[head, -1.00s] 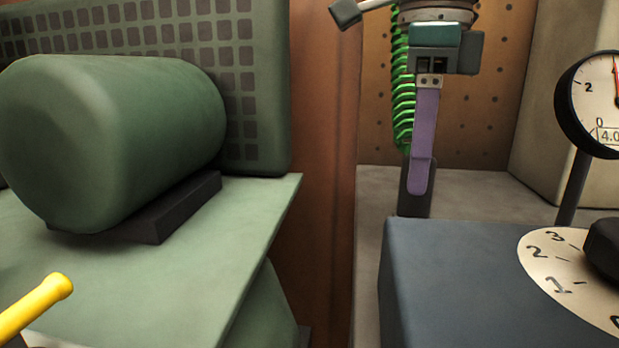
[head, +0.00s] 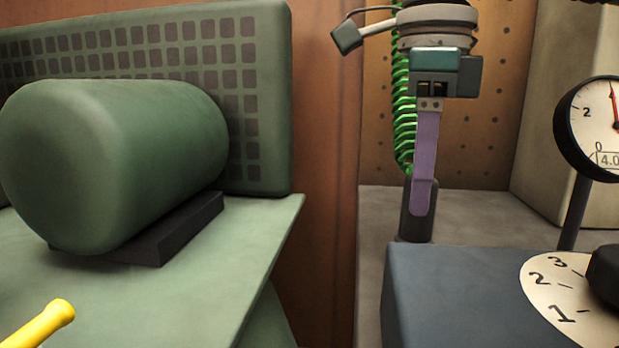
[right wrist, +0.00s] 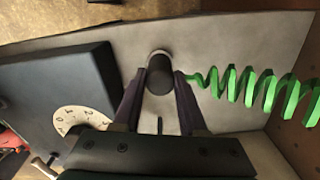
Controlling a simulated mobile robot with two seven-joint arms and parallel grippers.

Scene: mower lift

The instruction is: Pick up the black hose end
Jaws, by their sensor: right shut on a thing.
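The black hose end (head: 408,222) is a dark upright cylinder joined to a coiled green hose (head: 402,110). My right gripper (head: 421,208) comes down from above with purple fingers, and is shut on the hose end. In the right wrist view the hose end (right wrist: 160,76) sits between the two fingertips (right wrist: 161,82), with the green coil (right wrist: 250,90) running off to the right. I cannot tell whether its lower end touches the grey surface behind it. My left gripper is not in view.
A blue-grey box (head: 450,275) with a numbered dial and black knob stands just in front. A gauge (head: 592,125) is at the right. A green compressor-like tank (head: 110,165) fills the left, with a yellow bar (head: 40,325) below. A perforated board (head: 490,130) stands behind.

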